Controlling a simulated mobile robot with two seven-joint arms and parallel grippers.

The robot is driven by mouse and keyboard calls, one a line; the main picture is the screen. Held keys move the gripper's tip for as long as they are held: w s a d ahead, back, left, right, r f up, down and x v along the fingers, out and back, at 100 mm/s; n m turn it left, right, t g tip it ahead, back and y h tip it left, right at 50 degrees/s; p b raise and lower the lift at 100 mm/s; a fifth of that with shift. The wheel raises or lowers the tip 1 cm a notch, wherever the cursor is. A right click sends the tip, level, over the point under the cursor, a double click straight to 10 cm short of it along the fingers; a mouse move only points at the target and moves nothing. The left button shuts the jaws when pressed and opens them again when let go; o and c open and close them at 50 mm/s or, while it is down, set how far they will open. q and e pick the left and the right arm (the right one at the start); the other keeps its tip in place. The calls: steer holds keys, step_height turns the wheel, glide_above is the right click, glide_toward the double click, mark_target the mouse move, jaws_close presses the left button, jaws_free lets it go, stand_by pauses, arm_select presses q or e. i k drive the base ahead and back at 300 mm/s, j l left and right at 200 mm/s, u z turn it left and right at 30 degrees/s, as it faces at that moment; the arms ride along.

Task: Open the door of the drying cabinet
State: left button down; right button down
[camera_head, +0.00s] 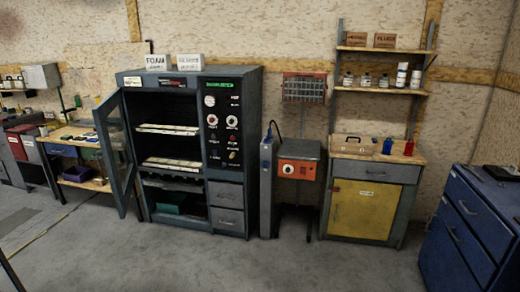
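The drying cabinet (255,150) is a tall grey-green cabinet against the back wall, left of the middle of the head view. Its glazed door (116,160) stands open, swung out to the left. Inside, two pale racks (168,129) show at mid height, and a dark green bin (171,203) sits low down. A panel with dials (222,125) fills its right side, with two drawers (227,195) below. Neither of my grippers shows in this view.
A wooden workbench (62,136) stands at the left. An orange-fronted unit (298,168), a bench with a yellow door (362,210) and a blue drawer cabinet (470,235) stand to the right. The grey floor (250,268) before the cabinet is clear.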

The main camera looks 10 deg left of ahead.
mark_target(122, 196)
steer(key=i+u, duration=0.7)
steer(key=i, duration=0.2)
steer(key=i+l+u, duration=0.2)
steer(key=i+u, duration=0.6)
steer(key=i+l+u, duration=0.2)
steer(key=u, duration=0.25)
steer(key=i+l+u, duration=0.25)
steer(key=u, duration=0.15)
steer(key=i+l+u, duration=0.35)
steer(key=l+u, duration=0.2)
steer(key=i+l+u, duration=0.25)
steer(key=l, duration=0.15)
steer(key=k+j, duration=0.05)
steer(key=k, duration=0.05)
